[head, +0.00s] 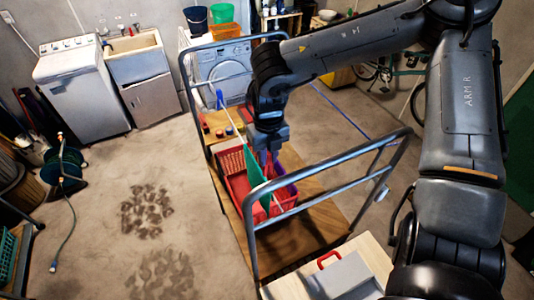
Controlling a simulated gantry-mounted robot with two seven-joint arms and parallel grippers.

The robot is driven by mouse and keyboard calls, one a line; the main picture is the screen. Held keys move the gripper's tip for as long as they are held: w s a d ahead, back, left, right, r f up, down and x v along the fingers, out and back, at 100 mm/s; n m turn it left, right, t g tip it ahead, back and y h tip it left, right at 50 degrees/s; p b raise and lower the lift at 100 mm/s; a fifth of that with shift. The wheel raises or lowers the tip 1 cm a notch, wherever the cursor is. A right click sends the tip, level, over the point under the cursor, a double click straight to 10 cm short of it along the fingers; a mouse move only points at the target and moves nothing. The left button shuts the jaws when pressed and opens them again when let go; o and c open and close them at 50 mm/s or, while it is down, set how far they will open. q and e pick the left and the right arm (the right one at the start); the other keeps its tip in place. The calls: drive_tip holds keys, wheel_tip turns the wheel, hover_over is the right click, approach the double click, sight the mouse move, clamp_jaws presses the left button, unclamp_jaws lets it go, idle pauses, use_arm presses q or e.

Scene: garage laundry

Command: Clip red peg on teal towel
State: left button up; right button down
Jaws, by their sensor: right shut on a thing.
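The teal towel (259,190) hangs as a narrow strip over the red basket, below a thin pale line that slants down to it. My right gripper (266,157) reaches down from above to the towel's upper end. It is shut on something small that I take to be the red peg. The peg cannot be told apart from the red basket behind it. Whether it touches the towel cannot be told. My left gripper is not in view.
The red basket (234,187) stands on a wooden-decked cart with grey tubular rails (330,157). A grey case with a red handle (345,277) is at front. Floor at left is mostly clear.

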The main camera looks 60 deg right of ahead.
drive_tip(key=shift+s+a+r+p, duration=0.25)
drive_tip(key=shift+r+p, duration=0.05)
drive_tip(key=shift+r, duration=0.2)
drive_tip(key=shift+s+r, duration=0.15)
drive_tip(key=shift+w+d+r, duration=0.15)
drive_tip(key=shift+w+r, duration=0.05)
drive_tip(key=shift+w, duration=0.15)
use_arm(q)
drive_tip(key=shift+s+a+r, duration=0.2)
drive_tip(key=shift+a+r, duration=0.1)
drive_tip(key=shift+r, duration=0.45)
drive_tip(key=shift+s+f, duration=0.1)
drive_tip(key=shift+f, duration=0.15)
use_arm(e)
drive_tip(key=shift+f, duration=0.15)
